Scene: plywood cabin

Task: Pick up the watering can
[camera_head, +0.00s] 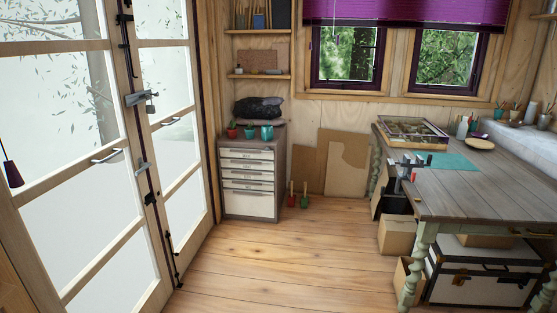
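A small teal vessel (267,132) stands at the right on top of the grey drawer cabinet (248,180), across the room. It may be the watering can, but it is too small to make out a spout or handle. Next to it on the cabinet are a smaller teal pot (249,133) and a red pot (231,133) with a plant. Neither of my grippers shows in the head view.
Glass doors (85,150) line the left side. Two small hand tools (298,196) stand right of the cabinet. The wooden floor (280,265) before the cabinet is clear.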

